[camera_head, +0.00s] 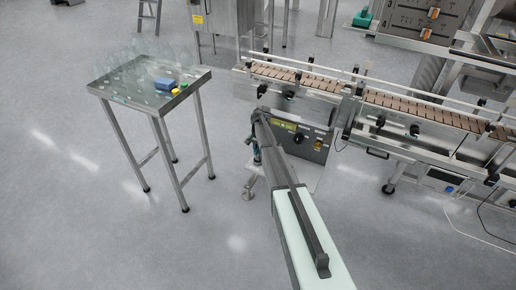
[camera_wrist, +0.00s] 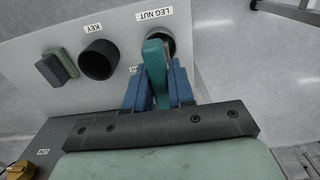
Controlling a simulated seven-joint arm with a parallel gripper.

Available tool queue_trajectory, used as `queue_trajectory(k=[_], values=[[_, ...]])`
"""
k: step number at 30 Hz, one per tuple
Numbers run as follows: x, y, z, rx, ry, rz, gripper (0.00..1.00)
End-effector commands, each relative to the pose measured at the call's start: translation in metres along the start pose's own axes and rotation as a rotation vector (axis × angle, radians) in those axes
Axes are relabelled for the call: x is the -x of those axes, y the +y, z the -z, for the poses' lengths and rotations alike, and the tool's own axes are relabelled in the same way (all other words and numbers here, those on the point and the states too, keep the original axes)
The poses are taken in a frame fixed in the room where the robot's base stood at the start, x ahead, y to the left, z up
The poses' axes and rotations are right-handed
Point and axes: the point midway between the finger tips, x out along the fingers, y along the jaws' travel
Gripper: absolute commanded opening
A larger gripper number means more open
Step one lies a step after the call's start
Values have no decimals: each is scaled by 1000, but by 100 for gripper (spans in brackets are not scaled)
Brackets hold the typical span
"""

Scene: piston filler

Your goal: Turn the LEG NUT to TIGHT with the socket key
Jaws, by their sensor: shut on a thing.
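In the wrist view, my gripper (camera_wrist: 158,88) has its blue fingers shut on the teal handle of the socket key (camera_wrist: 154,60). The key stands at the round dark opening under the LEG NUT label (camera_wrist: 150,14). The nut itself is hidden behind the key, so I cannot tell how far the key sits on it. A label beside the left finger is mostly covered; only its last letters show. The black round KEY holder (camera_wrist: 97,60) is to the left and looks empty. In the head view the arm hides most of the gripper.
In the head view, a conveyor (camera_head: 420,105) runs right above the control panel (camera_head: 302,139). A steel table (camera_head: 150,100) with bottles stands left, with open floor between.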

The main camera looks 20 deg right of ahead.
Motion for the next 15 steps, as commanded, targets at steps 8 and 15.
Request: queue_trajectory(k=[8, 15], values=[[-10, 0, 0, 0, 0, 0, 0], [-12, 0, 0, -120, 1, 0, 0]])
